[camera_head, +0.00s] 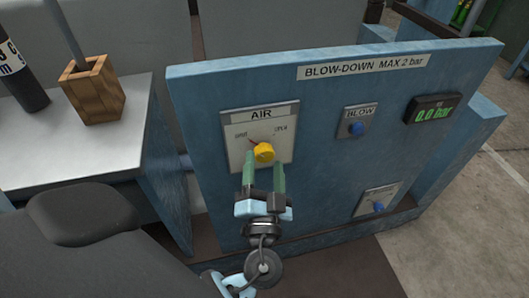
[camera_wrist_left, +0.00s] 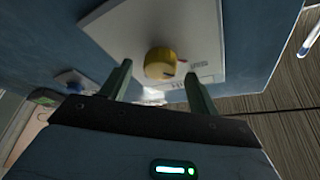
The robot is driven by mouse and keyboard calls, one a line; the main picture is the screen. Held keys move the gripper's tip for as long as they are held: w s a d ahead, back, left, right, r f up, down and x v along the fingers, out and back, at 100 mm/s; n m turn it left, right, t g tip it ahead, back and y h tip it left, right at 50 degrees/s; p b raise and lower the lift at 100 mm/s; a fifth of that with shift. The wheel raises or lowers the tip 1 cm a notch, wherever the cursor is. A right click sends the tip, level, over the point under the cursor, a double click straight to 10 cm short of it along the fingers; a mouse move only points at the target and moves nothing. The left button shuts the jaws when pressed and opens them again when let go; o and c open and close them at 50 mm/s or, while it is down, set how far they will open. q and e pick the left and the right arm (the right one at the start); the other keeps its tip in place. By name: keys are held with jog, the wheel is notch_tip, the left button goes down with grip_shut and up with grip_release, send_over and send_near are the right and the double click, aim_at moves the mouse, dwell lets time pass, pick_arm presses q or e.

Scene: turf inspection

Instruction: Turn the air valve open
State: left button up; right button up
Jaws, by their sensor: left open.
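The air valve is a yellow knob (camera_head: 264,152) on a light plate marked AIR (camera_head: 261,115), with SHUT on the left and OPEN on the right. A small red mark shows at the knob's upper left, on the SHUT side. My left gripper (camera_head: 263,168) is open just below the knob, its two green fingers pointing up at it. In the left wrist view the knob (camera_wrist_left: 160,64) sits ahead, between the open fingertips (camera_wrist_left: 157,75) and apart from them. My right gripper is in neither view.
The blue panel (camera_head: 330,180) also bears a BLOW button (camera_head: 356,128), a gauge (camera_head: 433,109) reading 0.0 bar and a lower blue button (camera_head: 378,207). A table (camera_head: 120,150) with a wooden box (camera_head: 93,90) and a dark bottle (camera_head: 20,75) stands left.

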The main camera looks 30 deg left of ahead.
aim_at(265, 158)
pick_arm(q)
jog(key=shift+p+x, duration=0.3)
jog(key=shift+x, duration=1.25)
jog(key=c, duration=1)
